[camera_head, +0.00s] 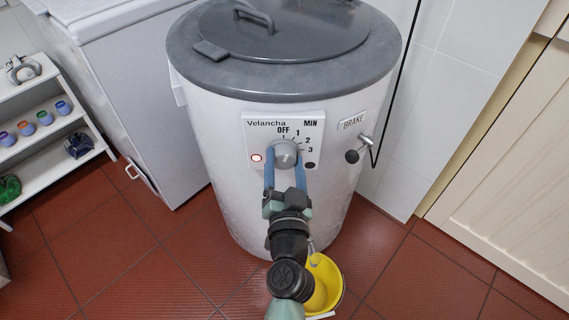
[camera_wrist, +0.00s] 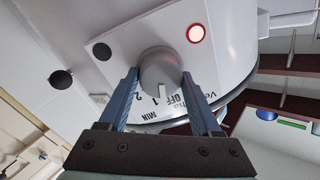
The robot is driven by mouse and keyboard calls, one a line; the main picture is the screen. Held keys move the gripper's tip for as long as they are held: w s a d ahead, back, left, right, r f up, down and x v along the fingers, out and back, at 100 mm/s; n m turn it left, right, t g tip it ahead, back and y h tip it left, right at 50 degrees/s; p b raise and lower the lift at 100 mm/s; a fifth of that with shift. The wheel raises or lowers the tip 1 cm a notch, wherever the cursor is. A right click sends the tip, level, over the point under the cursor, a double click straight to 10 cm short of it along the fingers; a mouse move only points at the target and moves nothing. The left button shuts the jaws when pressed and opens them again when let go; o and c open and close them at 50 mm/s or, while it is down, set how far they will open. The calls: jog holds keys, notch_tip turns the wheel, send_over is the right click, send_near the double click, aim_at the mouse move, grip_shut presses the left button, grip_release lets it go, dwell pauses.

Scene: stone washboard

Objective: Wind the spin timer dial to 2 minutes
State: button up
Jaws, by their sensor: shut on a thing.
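The spin timer dial (camera_head: 286,151) is a round grey knob on the white panel (camera_head: 256,136) of the spin dryer. The panel is marked OFF, 1, 2, 3 and MIN. In the wrist view, the dial (camera_wrist: 161,68) has a white pointer mark that points between OFF and 1. My gripper (camera_head: 285,166) comes from below and in front, with its two blue fingers on either side of the dial. In the wrist view, my gripper (camera_wrist: 162,85) is shut on the dial, and its fingertips are partly hidden beside the knob.
A red ringed lamp (camera_head: 256,158) glows left of the dial. A brake lever (camera_head: 357,150) with a black knob sticks out at the right. The grey lid (camera_head: 290,30) is closed on top. A yellow bucket (camera_head: 328,285) stands on the tiled floor below. White shelves (camera_head: 45,125) stand at left.

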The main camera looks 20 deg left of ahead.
jog(key=m, duration=0.4)
jog(key=shift+f+m+b, duration=0.1)
jog(key=shift+m+b, duration=0.2)
jog(key=shift+m+t, duration=0.3)
jog(key=shift+m, duration=1.7)
